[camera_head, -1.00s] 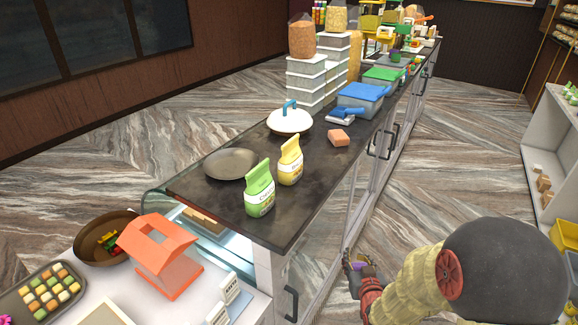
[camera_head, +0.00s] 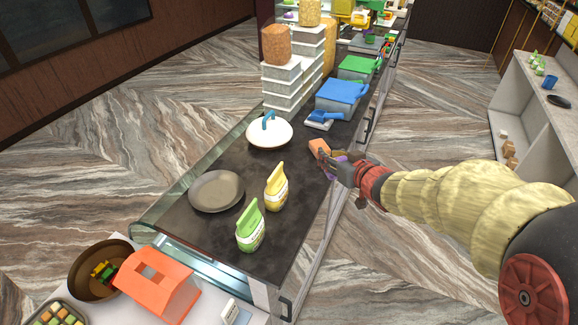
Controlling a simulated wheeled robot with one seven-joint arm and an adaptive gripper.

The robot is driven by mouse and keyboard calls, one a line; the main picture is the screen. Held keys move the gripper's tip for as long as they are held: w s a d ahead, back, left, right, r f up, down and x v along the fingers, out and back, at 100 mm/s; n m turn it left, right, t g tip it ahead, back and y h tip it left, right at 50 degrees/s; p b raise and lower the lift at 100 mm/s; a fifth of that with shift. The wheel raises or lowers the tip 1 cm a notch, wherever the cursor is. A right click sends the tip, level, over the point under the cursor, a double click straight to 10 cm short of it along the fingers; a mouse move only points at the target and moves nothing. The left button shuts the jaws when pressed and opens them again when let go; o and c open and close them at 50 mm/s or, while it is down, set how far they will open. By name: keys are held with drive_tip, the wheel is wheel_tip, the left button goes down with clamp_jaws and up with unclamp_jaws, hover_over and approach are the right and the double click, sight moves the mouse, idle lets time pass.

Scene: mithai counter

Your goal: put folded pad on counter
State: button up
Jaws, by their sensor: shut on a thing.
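My gripper (camera_head: 340,168) is over the right edge of the dark counter (camera_head: 195,232), at about the middle of its length. It is shut on a small purple folded pad (camera_head: 339,159), mostly hidden by the fingers. I cannot tell whether the pad touches the counter top. An orange block (camera_head: 318,147) lies on the counter just beyond the fingertips, partly covered by them.
A white lidded pot (camera_head: 270,134), a grey plate (camera_head: 216,191), a yellow bag (camera_head: 276,190) and a green bag (camera_head: 250,230) stand on the counter. Blue (camera_head: 341,92) and green (camera_head: 358,67) boxes sit farther back. Bare counter lies left of my gripper.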

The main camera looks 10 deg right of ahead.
drive_tip(key=w+a+f+b, duration=0.1)
drive_tip(key=w+a+f, duration=0.3)
drive_tip(key=w, duration=0.4)
hover_over(299, 172)
drive_tip(key=f, duration=0.4)
drive_tip(key=shift+s+d+f+b, duration=0.15)
drive_tip(key=shift+s+f+b, duration=0.1)
drive_tip(key=shift+s+b, duration=0.15)
drive_tip(key=shift+w+f, duration=0.15)
drive_tip(key=shift+f, duration=0.15)
drive_tip(key=f, duration=0.3)
drive_tip(key=shift+w+a+f, duration=0.15)
drive_tip(key=shift+w+a, duration=0.1)
drive_tip(key=shift+w, duration=0.05)
drive_tip(key=shift+f, duration=0.2)
drive_tip(key=shift+f, duration=0.15)
drive_tip(key=o, duration=1.1)
drive_tip(key=shift+o, duration=0.4)
